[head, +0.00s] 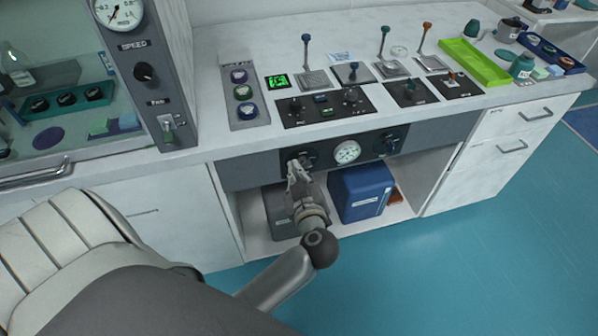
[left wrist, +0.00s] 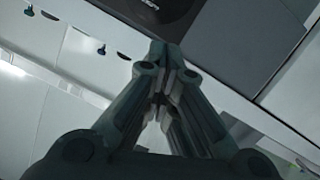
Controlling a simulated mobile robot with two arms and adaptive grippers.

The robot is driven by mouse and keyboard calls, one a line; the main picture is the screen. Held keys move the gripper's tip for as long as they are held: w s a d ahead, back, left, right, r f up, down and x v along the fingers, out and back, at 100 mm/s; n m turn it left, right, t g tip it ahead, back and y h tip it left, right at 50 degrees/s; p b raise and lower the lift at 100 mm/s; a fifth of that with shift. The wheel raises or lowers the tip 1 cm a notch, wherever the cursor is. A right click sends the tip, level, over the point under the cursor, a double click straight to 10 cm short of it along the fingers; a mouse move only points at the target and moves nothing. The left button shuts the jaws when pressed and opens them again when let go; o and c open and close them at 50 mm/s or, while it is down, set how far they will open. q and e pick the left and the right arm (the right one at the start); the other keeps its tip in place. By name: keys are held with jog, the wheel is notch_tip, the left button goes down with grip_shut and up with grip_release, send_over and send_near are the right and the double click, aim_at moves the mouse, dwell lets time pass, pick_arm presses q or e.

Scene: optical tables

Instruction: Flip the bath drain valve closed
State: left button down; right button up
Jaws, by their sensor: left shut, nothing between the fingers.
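A dark control panel (head: 325,160) is set in the bench front below the top. It carries a round white gauge (head: 347,152), a dark control (head: 390,142) on the right and another control (head: 305,158) on the left. I cannot read which control is the drain valve. My left gripper (head: 296,168) is at the left control, partly covering it; I cannot tell whether they touch. In the left wrist view its fingers (left wrist: 160,50) come together, shut and empty, just below a dark panel face (left wrist: 165,10). My right gripper is not in view.
Below the panel is an open shelf with a blue box (head: 361,192) and a grey box (head: 281,212). The white bench top (head: 230,45) holds levers, switch panels and a green tray (head: 473,62). Drawers are at the right. The blue floor (head: 450,260) is clear.

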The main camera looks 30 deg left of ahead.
aim_at(305, 166)
pick_arm(q)
jog(key=x, duration=0.7)
jog(key=shift+w+a+f, duration=0.15)
jog(key=shift+f, duration=0.05)
jog(key=shift+w+d+f+b, duration=0.1)
jog(key=shift+d+f+b, duration=0.15)
jog(key=shift+f, duration=0.35)
jog(key=shift+w+d+f+b, duration=0.15)
jog(key=shift+f+b, duration=0.15)
jog(key=shift+f, duration=0.35)
jog(key=shift+w+d+f, duration=0.1)
jog(key=shift+d+f, duration=0.05)
jog(key=shift+f, duration=0.3)
jog(key=shift+s+f+n+t+p, duration=0.3)
jog(key=shift+n+t+p, duration=0.15)
jog(key=shift+n, duration=0.55)
